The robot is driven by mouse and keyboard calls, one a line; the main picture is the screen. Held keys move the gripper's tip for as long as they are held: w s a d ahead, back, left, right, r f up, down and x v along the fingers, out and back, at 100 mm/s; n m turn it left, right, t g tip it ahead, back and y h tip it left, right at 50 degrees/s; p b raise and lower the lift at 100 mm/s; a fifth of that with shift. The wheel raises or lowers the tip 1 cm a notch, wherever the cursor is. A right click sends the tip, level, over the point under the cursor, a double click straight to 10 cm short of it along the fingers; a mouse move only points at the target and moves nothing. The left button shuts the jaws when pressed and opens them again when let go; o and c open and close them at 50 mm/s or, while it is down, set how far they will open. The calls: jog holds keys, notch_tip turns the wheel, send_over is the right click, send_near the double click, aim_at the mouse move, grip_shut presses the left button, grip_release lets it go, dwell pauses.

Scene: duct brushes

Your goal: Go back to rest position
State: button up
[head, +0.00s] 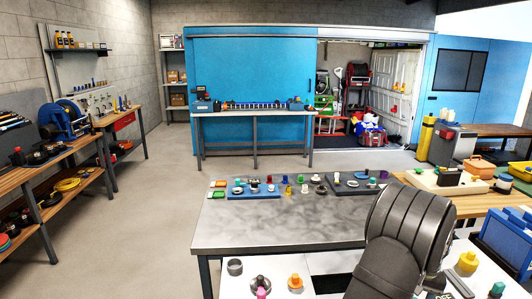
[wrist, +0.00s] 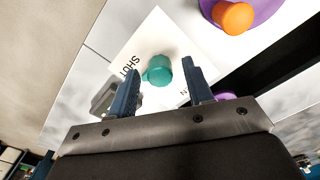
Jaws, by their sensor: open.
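My gripper (wrist: 162,75) is open in the wrist view, with its two dark blue fingers apart and nothing held between them. A teal knob (wrist: 158,70) shows beyond and between the fingers on a white plate (wrist: 150,32) lettered "SHUT", with a second word partly hidden. I cannot tell the exact gap between the fingers and the knob. In the head view my dark arm fills the lower right and hides part of the tables; the fingers cannot be made out clearly there.
An orange knob on a purple disc (wrist: 236,16) is at the wrist view's upper right. In the head view, a grey table (head: 260,228) carries several small parts along its back. A blue crate (head: 505,240) stands at the right. The grey table's front middle is clear.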

jog(key=n, duration=1.1)
jog(key=shift+n, duration=1.7)
